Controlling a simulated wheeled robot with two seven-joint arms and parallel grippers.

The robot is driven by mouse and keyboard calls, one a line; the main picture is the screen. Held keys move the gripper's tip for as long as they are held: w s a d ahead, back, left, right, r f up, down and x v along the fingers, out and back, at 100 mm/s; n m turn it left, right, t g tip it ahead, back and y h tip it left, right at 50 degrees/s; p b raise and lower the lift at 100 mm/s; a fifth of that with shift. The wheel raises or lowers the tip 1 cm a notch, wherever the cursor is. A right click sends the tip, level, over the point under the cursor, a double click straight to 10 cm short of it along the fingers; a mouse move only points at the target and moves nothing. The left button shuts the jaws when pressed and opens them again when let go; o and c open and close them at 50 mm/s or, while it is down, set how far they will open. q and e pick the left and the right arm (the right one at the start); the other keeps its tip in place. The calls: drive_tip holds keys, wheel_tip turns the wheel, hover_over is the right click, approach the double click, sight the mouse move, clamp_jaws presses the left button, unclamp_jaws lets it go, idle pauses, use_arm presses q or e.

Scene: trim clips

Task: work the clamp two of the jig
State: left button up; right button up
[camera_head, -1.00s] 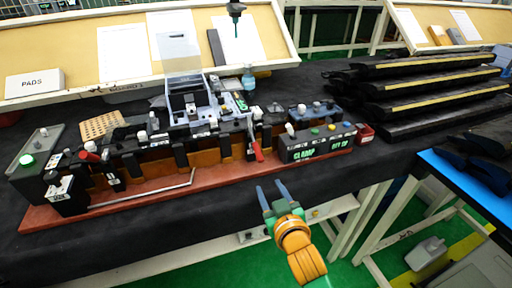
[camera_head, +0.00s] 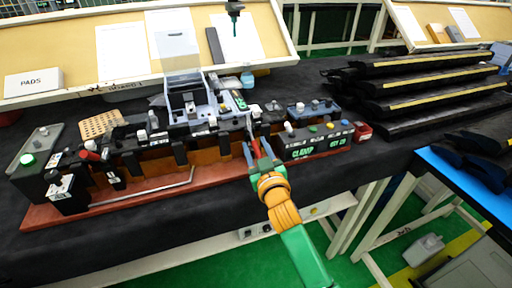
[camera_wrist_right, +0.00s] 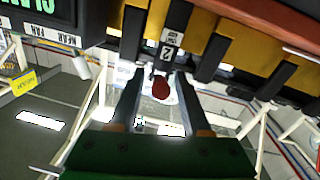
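The jig (camera_head: 150,185) is a long red-brown base with black clamp blocks along it, on the black bench. Clamp two's red handle (camera_head: 255,148) hangs at the jig's front, right of its middle. My right gripper (camera_head: 259,155) is at this handle. In the right wrist view the red handle end (camera_wrist_right: 161,88) lies between the two fingers (camera_wrist_right: 158,80), with a gap on each side, below a block label (camera_wrist_right: 168,50) reading 2. The gripper is open. Another red-handled clamp (camera_head: 91,147) is at the jig's left end. My left gripper is not in view.
A control box (camera_head: 318,145) with lit green text stands just right of the gripper. A small red box (camera_head: 362,131) is beside it. Stacked black trim parts (camera_head: 430,90) lie at the right. A grey bin (camera_head: 184,97) stands behind the jig. The bench front is clear.

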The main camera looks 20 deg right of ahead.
clamp_jaws()
drive_tip(key=shift+f, duration=0.1)
idle(1.1)
